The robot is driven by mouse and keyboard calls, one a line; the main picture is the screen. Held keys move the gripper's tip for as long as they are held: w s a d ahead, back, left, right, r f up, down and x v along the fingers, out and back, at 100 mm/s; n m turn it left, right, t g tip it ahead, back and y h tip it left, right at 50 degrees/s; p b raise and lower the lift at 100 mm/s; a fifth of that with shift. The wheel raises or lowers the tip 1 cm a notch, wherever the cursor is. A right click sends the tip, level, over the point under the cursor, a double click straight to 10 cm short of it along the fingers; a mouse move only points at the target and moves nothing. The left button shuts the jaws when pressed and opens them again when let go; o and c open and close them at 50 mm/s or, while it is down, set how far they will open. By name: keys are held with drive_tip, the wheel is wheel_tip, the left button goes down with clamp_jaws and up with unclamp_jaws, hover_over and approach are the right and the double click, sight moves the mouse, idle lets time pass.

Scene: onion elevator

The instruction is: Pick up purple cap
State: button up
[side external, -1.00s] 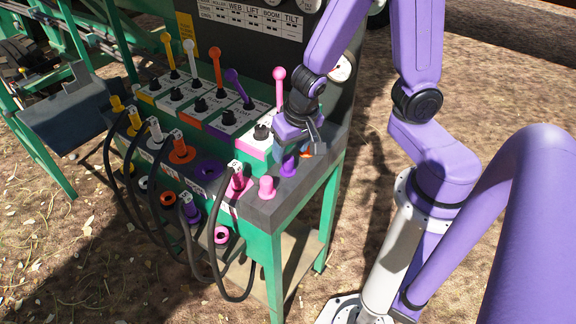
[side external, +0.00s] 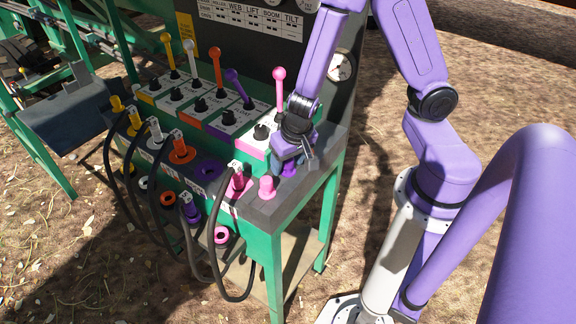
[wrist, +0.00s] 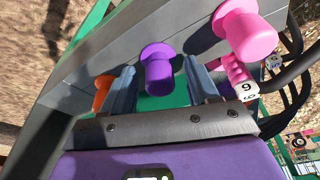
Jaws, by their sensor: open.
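The purple cap (wrist: 158,68) stands on the console's grey top, between the two fingers of my gripper (wrist: 164,90) in the wrist view. The fingers are open, with a gap on each side of the cap, and neither is seen touching it. In the side view the purple cap (side external: 289,169) shows just under my gripper (side external: 300,158), near the console's right corner, partly hidden by it.
A pink cap (side external: 267,187) stands just left of the purple one; it also shows in the wrist view (wrist: 245,30). An orange item (wrist: 102,92) lies beside the left finger. A pink lever (side external: 279,88) and several cabled plugs stand nearby.

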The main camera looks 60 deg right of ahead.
clamp_jaws()
drive_tip(key=shift+r, duration=0.2)
drive_tip(key=shift+r, duration=0.85)
drive_tip(key=s+d+r, duration=0.1)
drive_tip(key=s+r, duration=1)
drive_tip(key=s, duration=0.3)
drive_tip(key=shift+d, duration=0.25)
